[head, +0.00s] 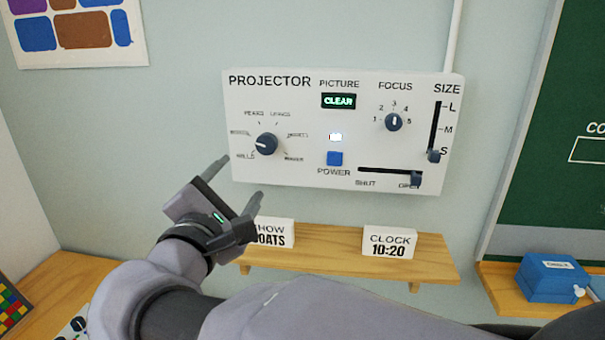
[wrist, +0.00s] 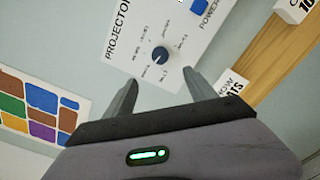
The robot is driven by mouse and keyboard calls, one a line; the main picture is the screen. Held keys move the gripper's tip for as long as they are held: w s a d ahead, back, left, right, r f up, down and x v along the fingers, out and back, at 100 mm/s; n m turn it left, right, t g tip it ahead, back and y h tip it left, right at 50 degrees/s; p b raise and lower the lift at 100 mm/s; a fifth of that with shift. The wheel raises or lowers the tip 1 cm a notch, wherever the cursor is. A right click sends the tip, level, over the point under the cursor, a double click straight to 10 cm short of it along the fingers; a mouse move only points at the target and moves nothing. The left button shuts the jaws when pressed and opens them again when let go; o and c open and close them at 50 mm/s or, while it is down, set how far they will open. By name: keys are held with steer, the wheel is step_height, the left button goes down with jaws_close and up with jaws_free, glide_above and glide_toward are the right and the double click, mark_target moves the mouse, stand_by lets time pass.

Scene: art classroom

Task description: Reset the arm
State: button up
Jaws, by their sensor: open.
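My gripper (head: 233,189) is open and empty, raised in front of the wall just below the left part of the projector panel (head: 290,95). In the wrist view its two fingers (wrist: 158,97) point at the panel (wrist: 190,75), with the round selector knob (wrist: 160,54) ahead of and between them. I see no contact with the panel. In the head view the selector knob (head: 267,144) points left. The focus knob (head: 394,122) points up near 3. The size slider (head: 434,156) is at S, and the lower slider (head: 416,179) is at OPEN. The display (head: 339,100) reads CLEAR.
A wooden shelf (head: 335,262) below the panel holds a partly hidden show sign (head: 275,232) and a clock sign (head: 390,243) reading 10:20. A blue box (head: 547,278) stands on another ledge at right, under a green board (head: 560,200). A poster (head: 80,57) hangs at upper left.

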steer(key=s+d+f+m+g+h, duration=0.2)
steer(key=d+f+m+g, duration=0.15)
steer(key=d, duration=0.35)
steer(key=s+d+f+m+g+h, duration=0.1)
steer(key=d+f+m+g, duration=0.2)
steer(key=d, duration=0.5)
steer(key=s+d+f+m+g+h, duration=0.2)
steer(key=d+f+m, duration=0.1)
steer(key=d+m, duration=0.3)
steer(key=s+d+f+m+g+y, duration=0.5)
steer(key=s+f+m, duration=0.35)
steer(key=s, duration=0.35)
steer(key=s+a+m+y, duration=0.1)
steer(key=m, duration=0.1)
steer(key=s+a+m+t+y, duration=0.1)
steer(key=s+m, duration=0.1)
steer(key=m, duration=0.1)
steer(key=s+a+m+y, duration=0.1)
steer(key=m, duration=0.2)
steer(key=shift+s+a+y, duration=0.1)
steer(key=shift+s+y, duration=0.25)
steer(key=shift+y, duration=0.05)
